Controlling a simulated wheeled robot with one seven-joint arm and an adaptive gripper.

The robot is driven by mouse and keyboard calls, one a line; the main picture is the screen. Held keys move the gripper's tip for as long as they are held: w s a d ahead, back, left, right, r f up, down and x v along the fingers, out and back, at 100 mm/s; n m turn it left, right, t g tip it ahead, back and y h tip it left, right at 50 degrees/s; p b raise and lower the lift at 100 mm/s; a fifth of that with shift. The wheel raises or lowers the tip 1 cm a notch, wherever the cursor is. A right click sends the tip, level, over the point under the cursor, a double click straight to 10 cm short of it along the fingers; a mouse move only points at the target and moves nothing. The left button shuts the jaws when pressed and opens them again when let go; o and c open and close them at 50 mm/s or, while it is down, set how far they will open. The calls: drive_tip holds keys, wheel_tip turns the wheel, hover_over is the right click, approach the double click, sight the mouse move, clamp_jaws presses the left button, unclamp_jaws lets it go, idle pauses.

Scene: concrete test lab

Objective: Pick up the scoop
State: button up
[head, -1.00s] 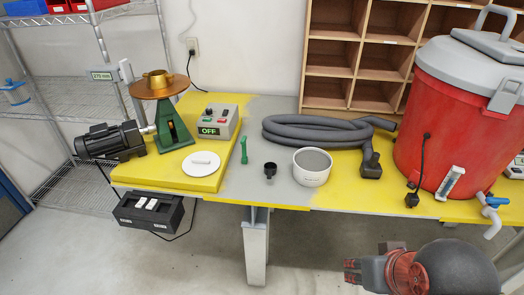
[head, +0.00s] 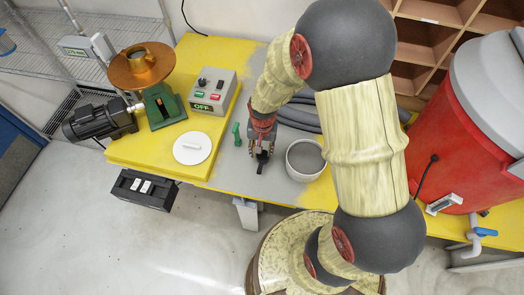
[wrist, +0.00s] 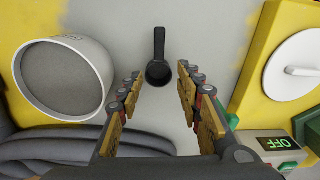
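The scoop (wrist: 158,73) is small and black, with a round cup and a straight handle. It lies on the grey part of the table, with its handle pointing up in the wrist view. My gripper (wrist: 159,85) is open, with one finger to either side of the scoop's cup in that view and nothing held. In the head view my gripper (head: 263,143) points down over the table and hides much of the scoop; a dark piece, apparently its handle (head: 261,168), shows below. I cannot tell the exact height of the fingertips above the table.
A white tub (head: 304,160) of grey material stands close right of my gripper in the head view. A green tool (head: 237,133) lies close left. A white lid (head: 193,148), a control box (head: 212,92) and a grey hose (head: 300,117) are nearby.

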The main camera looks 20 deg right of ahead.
sight(261, 164)
drive_tip(key=shift+m+g, duration=0.3)
drive_tip(key=shift+m, duration=0.1)
drive_tip(key=f, duration=0.2)
drive_tip(key=f+p, duration=0.1)
drive_tip(key=s+f, duration=0.1)
drive_tip(key=f, duration=0.1)
drive_tip(key=shift+f, duration=0.35)
drive_tip(key=shift+w+a+f, duration=0.1)
drive_tip(key=shift+a+f, duration=0.1)
drive_tip(key=shift+f, duration=1.05)
drive_tip(key=shift+w+a+f, duration=0.1)
drive_tip(key=shift+a+f, duration=0.05)
drive_tip(key=shift+f, duration=1.1)
drive_tip(key=c, duration=0.3)
clamp_jaws()
